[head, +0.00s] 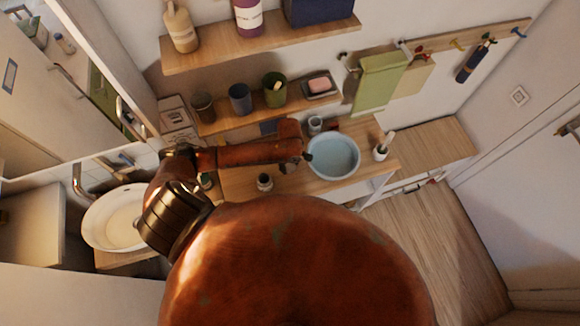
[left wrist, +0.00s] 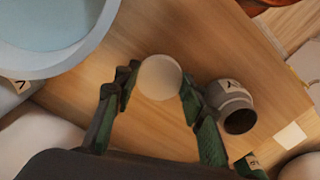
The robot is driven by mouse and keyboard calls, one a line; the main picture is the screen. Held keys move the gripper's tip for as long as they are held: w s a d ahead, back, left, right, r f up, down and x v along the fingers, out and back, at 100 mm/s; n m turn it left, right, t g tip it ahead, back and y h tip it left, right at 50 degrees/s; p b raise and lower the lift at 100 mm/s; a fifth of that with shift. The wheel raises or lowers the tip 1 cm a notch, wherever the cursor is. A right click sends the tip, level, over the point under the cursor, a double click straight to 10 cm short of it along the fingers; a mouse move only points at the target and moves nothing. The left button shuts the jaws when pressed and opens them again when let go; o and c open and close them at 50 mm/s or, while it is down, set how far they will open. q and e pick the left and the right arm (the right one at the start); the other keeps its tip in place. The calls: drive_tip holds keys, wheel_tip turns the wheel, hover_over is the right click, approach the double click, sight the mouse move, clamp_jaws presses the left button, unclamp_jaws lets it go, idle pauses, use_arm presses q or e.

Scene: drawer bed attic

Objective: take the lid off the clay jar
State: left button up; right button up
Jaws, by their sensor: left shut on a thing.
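The clay jar (left wrist: 232,97) is grey with a dark mark on its side. In the left wrist view it stands right of my fingers, its dark mouth open and uncovered. A pale round lid (left wrist: 160,77) sits between the fingertips of my left gripper (left wrist: 157,82), which is shut on it, apart from the jar. In the head view, the small jar (head: 264,182) is on the wooden counter, left of the blue basin. My left gripper (head: 294,161) is over the counter between them, partly hidden by my arm. My right gripper is not in view.
The blue basin (head: 333,157) is close to the gripper; a grey cup (head: 315,124) stands behind it. A shelf (head: 228,122) with cups and a soap dish overhangs the back of the counter. A white holder (head: 381,150) stands right of the basin. A round sink (head: 113,219) is at left.

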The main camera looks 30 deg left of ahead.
sight(290, 165)
use_arm(q)
drive_tip(key=shift+w+a+f, duration=0.1)
drive_tip(key=shift+w+f, duration=0.1)
drive_tip(key=shift+f, duration=0.05)
drive_tip(key=shift+w+f, duration=0.15)
drive_tip(key=shift+f, duration=1.6)
drive_tip(key=shift+f, duration=0.1)
drive_tip(key=o, duration=1.3)
drive_tip(key=shift+a, duration=0.1)
wheel_tip(290, 165, up, 12)
drive_tip(key=shift+r, duration=0.15)
